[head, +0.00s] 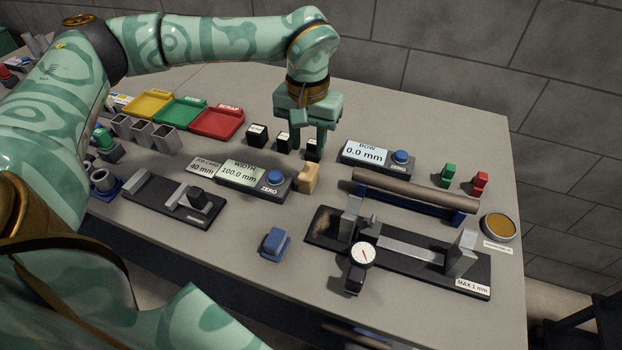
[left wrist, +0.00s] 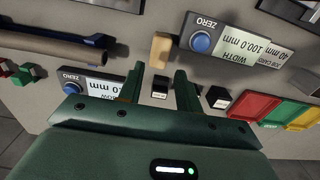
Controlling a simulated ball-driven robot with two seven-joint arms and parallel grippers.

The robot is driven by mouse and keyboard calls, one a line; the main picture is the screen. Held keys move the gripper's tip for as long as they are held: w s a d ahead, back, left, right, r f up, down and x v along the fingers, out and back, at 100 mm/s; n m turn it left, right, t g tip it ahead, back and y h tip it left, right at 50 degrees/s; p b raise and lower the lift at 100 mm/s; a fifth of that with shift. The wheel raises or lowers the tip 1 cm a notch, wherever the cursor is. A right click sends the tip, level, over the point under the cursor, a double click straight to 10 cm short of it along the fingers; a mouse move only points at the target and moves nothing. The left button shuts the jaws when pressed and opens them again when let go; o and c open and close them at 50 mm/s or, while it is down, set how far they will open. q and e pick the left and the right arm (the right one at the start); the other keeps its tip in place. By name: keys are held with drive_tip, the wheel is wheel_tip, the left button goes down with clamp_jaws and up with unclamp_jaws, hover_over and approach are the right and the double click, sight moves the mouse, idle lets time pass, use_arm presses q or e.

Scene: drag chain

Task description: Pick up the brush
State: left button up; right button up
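No item is plainly marked as the brush. A small tan block (head: 307,178), which may be the brush, stands at the right end of the width display; I cannot make out bristles. It also shows in the left wrist view (left wrist: 160,49), beyond the fingertips. My left gripper (head: 309,146) points down, just behind the tan block. In the left wrist view its fingers (left wrist: 158,80) are apart. A black labelled block (left wrist: 160,87) appears between them, with gaps on both sides. My right gripper is not in view.
Black blocks (head: 257,134) stand left of the gripper. The width display (head: 241,174) and bow display (head: 366,155) flank the tan block. A brown rod (head: 415,190) lies on a blue cradle. A dial gauge fixture (head: 408,253) stands in front.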

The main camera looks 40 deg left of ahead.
sight(309, 170)
use_arm(q)
wheel_tip(309, 170, down, 4)
drive_tip(key=shift+f+b, duration=0.2)
drive_tip(key=shift+b, duration=0.25)
wheel_tip(309, 170, down, 5)
drive_tip(key=shift+w+f+b, duration=0.1)
drive_tip(key=shift+w+b, duration=0.05)
drive_tip(key=shift+b, duration=0.9)
drive_tip(key=shift+r, duration=0.2)
drive_tip(key=shift+c, duration=0.3)
drive_tip(key=c, duration=0.6)
